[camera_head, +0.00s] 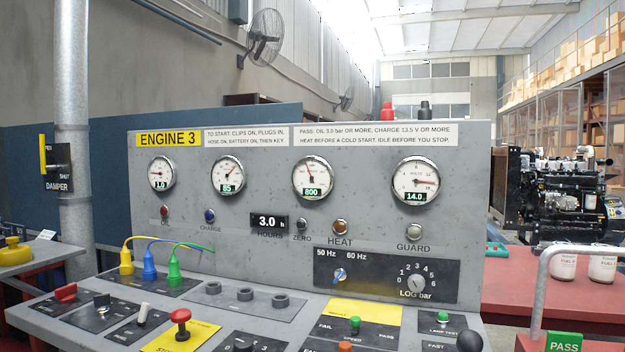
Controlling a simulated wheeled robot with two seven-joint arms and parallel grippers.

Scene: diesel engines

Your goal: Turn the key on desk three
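The grey desk (150,235) labelled ENGINE 3 fills the middle of the view. Its gauges read 1.0, 85, 800 and 14.0. On the sloping front at left are a red handle (66,292), a small black switch (101,300) and a pale lever (143,312); their labels are too small to read. I cannot tell for certain which control is the key. A selector (340,275) sits under the 50 Hz and 60 Hz marks. Yellow, blue and green plugs (174,270) stand on a black plate with their leads attached. Neither gripper is in view.
A red mushroom button (181,318) stands up from a yellow plate. A red table (535,290) with white cans (602,267) is at right, beside a grey bent rail (548,265). A black engine (565,195) stands behind. A damper pipe (73,130) rises at left.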

